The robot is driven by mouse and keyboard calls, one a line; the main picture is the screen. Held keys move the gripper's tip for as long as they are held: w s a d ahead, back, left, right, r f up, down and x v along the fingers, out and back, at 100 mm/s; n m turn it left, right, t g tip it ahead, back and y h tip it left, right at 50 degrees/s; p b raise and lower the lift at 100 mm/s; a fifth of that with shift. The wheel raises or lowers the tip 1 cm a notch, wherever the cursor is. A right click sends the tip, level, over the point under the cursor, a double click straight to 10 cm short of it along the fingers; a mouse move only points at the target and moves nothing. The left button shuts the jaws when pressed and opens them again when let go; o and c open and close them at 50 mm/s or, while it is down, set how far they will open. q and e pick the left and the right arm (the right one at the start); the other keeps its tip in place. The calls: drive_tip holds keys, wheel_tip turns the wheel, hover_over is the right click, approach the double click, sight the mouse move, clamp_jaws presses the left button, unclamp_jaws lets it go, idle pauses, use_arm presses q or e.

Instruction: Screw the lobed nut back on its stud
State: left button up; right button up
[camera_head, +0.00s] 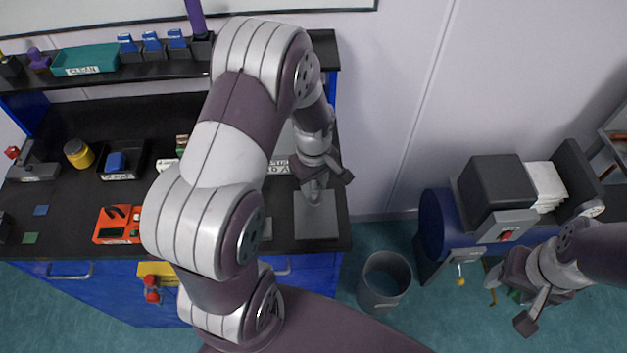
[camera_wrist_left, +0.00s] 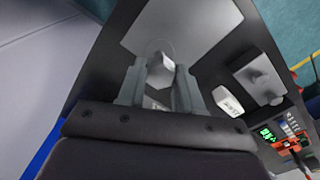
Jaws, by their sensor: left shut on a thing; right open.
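My left gripper (camera_head: 318,190) is shut on a small light grey piece, low over the grey plate (camera_head: 316,228) at the right end of the black bench. In the left wrist view this grey piece (camera_wrist_left: 160,72) sits between the two fingers, with the plate (camera_wrist_left: 180,30) behind it. Its lobes are not clear, so I cannot tell whether it is the lobed nut. I cannot make out a stud; the fingers hide what is under the piece. My right gripper (camera_head: 509,300) is open at the lower right, away from the bench, in front of the blue machine.
A grey bin (camera_head: 384,281) stands on the floor right of the bench. The blue machine (camera_head: 438,222) has a yellow knob (camera_head: 461,281) below it. An orange tool case (camera_head: 117,225), a yellow jar (camera_head: 78,153) and a black tray (camera_head: 122,172) are on the bench's left. My left arm covers its middle.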

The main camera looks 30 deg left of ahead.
use_arm(q)
drive_tip(key=shift+f, duration=0.1)
idle(0.3)
drive_tip(key=shift+f+b, duration=0.8)
drive_tip(key=shift+f, duration=0.35)
drive_tip(key=o, duration=1.1)
drive_tip(key=c, duration=1.1)
drive_tip(key=shift+r+m+p, duration=0.15)
drive_tip(key=shift+m+p, duration=0.15)
drive_tip(key=shift+m, duration=1.4)
drive_tip(key=shift+f+m, duration=0.2)
drive_tip(key=shift+m, duration=0.4)
